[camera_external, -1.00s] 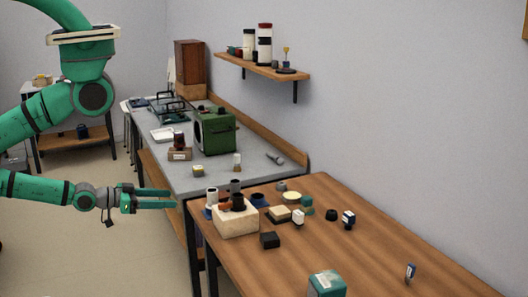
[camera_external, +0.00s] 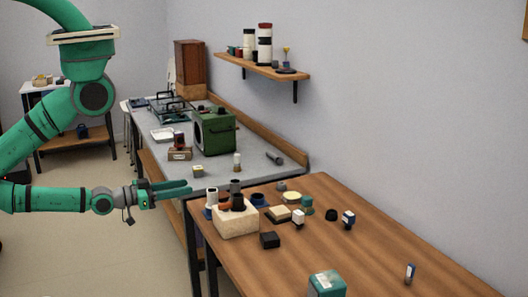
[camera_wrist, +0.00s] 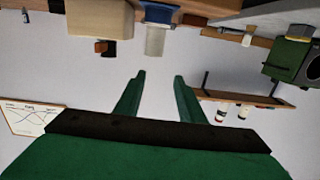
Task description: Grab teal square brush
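I cannot clearly make out a teal square brush. A teal box (camera_external: 327,284) stands at the near edge of the wooden table, and a small teal-green piece (camera_external: 305,206) lies among the items farther back; neither shows clear bristles. My gripper (camera_external: 189,187) is open and empty, just left of the corner where the two tables meet. In the wrist view its two fingers (camera_wrist: 159,78) are apart, with only grey wall between them.
A cream block holder (camera_external: 236,221) with dark and white cylinders stands on the wooden table (camera_external: 370,255) near my gripper. A black block (camera_external: 270,240) is beside it. A green machine (camera_external: 214,131) sits on the grey bench. A wall shelf (camera_external: 262,69) holds jars. The wooden table's right part is mostly clear.

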